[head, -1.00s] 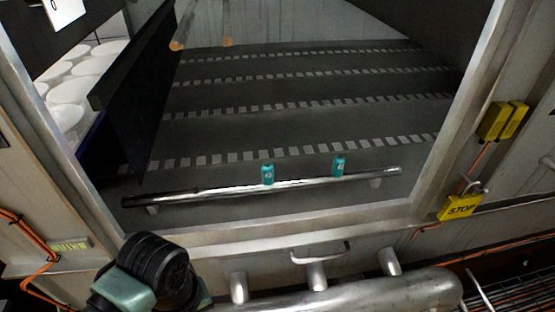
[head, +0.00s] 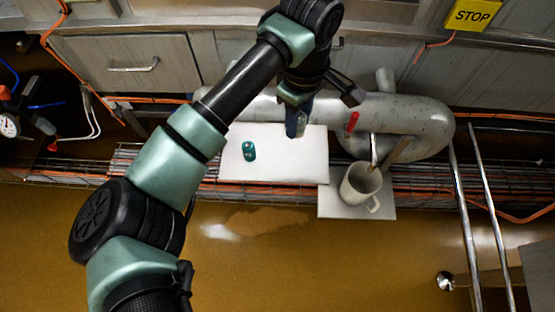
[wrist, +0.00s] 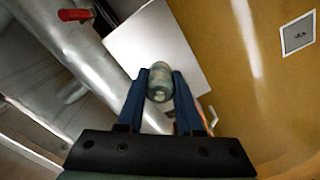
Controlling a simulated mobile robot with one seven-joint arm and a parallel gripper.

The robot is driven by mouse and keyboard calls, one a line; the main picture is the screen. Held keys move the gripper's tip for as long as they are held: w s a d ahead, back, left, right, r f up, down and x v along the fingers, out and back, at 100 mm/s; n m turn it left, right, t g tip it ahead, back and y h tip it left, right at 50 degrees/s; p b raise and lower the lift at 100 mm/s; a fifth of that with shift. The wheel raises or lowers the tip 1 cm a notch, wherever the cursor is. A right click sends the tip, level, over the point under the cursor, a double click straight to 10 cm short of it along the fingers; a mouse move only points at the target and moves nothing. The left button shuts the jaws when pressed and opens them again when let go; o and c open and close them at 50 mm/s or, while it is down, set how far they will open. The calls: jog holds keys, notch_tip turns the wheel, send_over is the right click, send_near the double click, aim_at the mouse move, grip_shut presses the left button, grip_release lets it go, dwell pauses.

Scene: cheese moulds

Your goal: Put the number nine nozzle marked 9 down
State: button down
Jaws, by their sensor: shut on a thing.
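My gripper (head: 297,124) is over the right part of a white board (head: 275,172). In the wrist view my gripper (wrist: 160,82) has its blue fingers shut on a grey-green rounded cylinder, the nozzle (wrist: 159,88). No number can be read on it, and the fingers hide most of it in the head view. The white board also shows beyond the fingertips in the wrist view (wrist: 135,50). I cannot tell whether the nozzle touches the board. A second teal nozzle (head: 249,151) with a pale mark stands on the board, left of my gripper.
A pale mug (head: 358,190) with tools in it stands on a grey plate (head: 330,210) at the board's right. A large metal pipe (head: 420,125) runs behind, with a red handle (head: 352,122) near it. Metal rails (head: 470,215) stand at the right. The board's front left is bare.

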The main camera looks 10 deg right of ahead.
aim_at(303, 159)
jog(key=f+b, duration=0.1)
jog(key=f, duration=0.3)
jog(key=d+f+n+b, duration=0.1)
jog(key=f+b, duration=0.1)
jog(key=f, duration=0.2)
jog(key=d+f+n+b, duration=0.1)
jog(key=f, duration=0.3)
jog(key=shift+d+f+b, duration=0.2)
jog(key=shift+f+b, duration=0.2)
jog(key=shift+f, duration=0.15)
jog(key=c, duration=0.6)
grip_release()
jog(key=shift+o, duration=0.2)
jog(key=shift+s, duration=0.1)
notch_tip(303, 159, up, 12)
jog(key=p, duration=0.3)
jog(key=shift+p, duration=0.4)
